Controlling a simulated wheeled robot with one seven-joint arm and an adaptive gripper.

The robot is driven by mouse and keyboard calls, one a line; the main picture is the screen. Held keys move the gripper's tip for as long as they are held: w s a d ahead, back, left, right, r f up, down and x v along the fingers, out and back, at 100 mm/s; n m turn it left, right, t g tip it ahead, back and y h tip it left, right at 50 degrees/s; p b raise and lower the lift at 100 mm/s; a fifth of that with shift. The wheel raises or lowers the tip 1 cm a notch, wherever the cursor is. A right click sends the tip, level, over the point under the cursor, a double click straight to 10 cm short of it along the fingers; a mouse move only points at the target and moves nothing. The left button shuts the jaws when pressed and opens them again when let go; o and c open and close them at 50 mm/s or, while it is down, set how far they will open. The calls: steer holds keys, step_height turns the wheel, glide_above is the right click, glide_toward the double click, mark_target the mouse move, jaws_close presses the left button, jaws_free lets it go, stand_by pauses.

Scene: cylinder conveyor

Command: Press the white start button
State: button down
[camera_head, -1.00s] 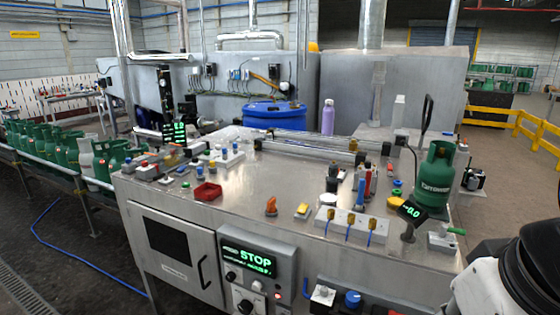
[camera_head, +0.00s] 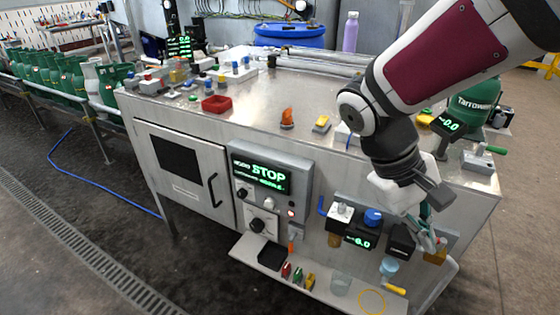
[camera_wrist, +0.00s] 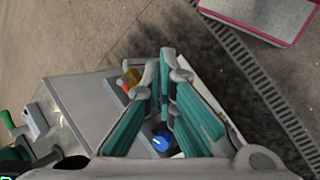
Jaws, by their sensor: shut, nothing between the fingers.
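The control panel (camera_head: 272,180) on the bench front shows a green "STOP" display (camera_head: 262,174). A small white round button (camera_head: 268,203) sits below the display, between a black knob (camera_head: 243,193) and a small lit lamp (camera_head: 291,213). My gripper (camera_head: 428,243) hangs in front of the bench's right end, to the right of this panel and apart from the white button. The white button does not show in the wrist view.
A blue knob (camera_head: 373,217) and a small black "0.0" display (camera_head: 358,239) are on the bench front left of my gripper. A low shelf (camera_head: 325,287) below holds several small items. A green gas cylinder (camera_head: 478,100) stands behind my arm.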

mark_target(269, 204)
steer(key=w+a+f+n+t+h+b, duration=0.35)
steer(key=w+a+f+h+b, duration=0.2)
steer(key=w+f, duration=0.2)
steer(key=w+a+f+n+t+h+b, duration=0.35)
steer(key=w+a+f+h, duration=0.2)
steer(key=w+f, duration=0.2)
steer(key=w+a+f+n+t+y+b, duration=0.1)
steer(key=a+f+n+t+y+b, duration=0.3)
steer(key=a+n+t, duration=0.3)
steer(key=w+a+f+n+t+y+b, duration=0.1)
steer(key=a+f+n+t+y+b, duration=0.2)
steer(key=a+t, duration=1)
step_height(269, 204, down, 4)
steer(key=a+n+y, duration=0.1)
steer(key=a+n, duration=0.1)
steer(key=n, duration=0.1)
steer(key=shift+a+r+n+t+b, duration=0.15)
steer(key=shift+r+n+t+b, duration=0.1)
steer(key=shift+n+t+b, duration=0.15)
steer(key=shift+w, duration=0.1)
steer(key=w+d+b, duration=0.1)
steer(key=w+d, duration=0.2)
steer(key=w, duration=0.5)
steer(key=shift+d, duration=0.4)
